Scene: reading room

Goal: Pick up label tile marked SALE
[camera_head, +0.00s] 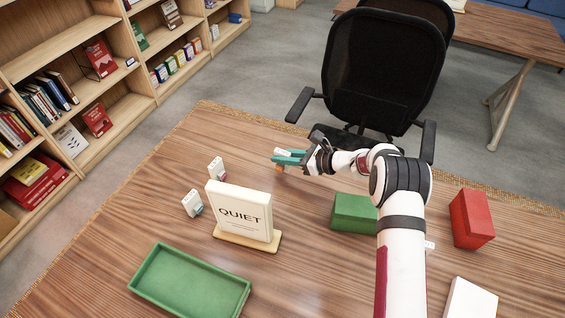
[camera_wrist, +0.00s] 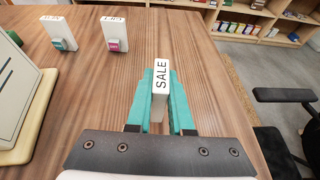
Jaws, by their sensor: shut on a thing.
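The label tile marked SALE (camera_wrist: 161,88) is a white upright block with black letters in the wrist view. It stands between the teal fingers of my gripper (camera_wrist: 160,104), which are shut on its two sides. In the head view, the tile (camera_head: 283,151) shows as a small white piece with an orange part below, at the fingertips of my gripper (camera_head: 288,158). The fingers hide much of its lower part. I cannot tell whether it touches the table.
Two white tiles, one with a teal block (camera_head: 192,204) and one with a pink block (camera_head: 216,168), stand left. A QUIET sign (camera_head: 240,211), green tray (camera_head: 190,282), green box (camera_head: 353,212) and red box (camera_head: 471,218) are on the table (camera_head: 110,262). A black chair (camera_head: 380,70) is behind.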

